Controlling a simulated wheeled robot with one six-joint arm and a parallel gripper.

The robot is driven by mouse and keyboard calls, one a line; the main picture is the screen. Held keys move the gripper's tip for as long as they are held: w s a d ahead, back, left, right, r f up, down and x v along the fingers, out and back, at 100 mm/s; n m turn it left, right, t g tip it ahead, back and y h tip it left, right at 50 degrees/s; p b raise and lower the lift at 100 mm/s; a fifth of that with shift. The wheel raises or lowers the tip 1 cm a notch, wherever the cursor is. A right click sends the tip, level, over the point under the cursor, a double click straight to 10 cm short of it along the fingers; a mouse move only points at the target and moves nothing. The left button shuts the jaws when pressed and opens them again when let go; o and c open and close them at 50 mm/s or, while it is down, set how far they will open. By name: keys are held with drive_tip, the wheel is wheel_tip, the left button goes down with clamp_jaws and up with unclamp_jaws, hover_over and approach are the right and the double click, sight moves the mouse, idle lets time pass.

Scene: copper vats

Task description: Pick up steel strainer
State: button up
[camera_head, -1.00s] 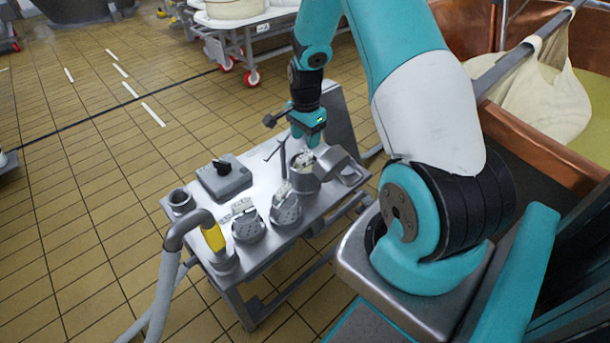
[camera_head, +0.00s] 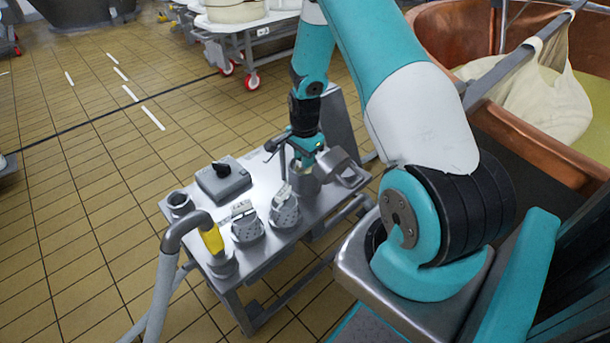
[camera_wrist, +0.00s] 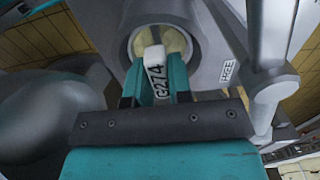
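My gripper (camera_head: 306,168) points down at a round steel vessel (camera_head: 305,185) on the cart, which it partly hides. I cannot make out for sure which piece is the steel strainer. Two grey metal pieces with speckled or perforated faces, one nearer (camera_head: 247,222) and one farther (camera_head: 285,208), stand left of the vessel.
The steel cart (camera_head: 262,258) also carries a grey box with a black knob (camera_head: 223,180), a short pipe (camera_head: 180,203) and a yellow-gripped hose fitting (camera_head: 212,238). A curved steel piece (camera_head: 342,165) is close right of my gripper. A copper vat (camera_head: 530,140) stands right; open tiled floor lies left.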

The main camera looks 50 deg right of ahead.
clamp_jaws()
drive_tip(key=shift+r, duration=0.1)
wheel_tip(320, 180, up, 20)
drive_tip(key=p, duration=0.3)
idle(0.4)
wheel_tip(320, 180, up, 10)
drive_tip(key=p, duration=1)
drive_tip(key=shift+r, duration=0.2)
idle(0.5)
idle(0.8)
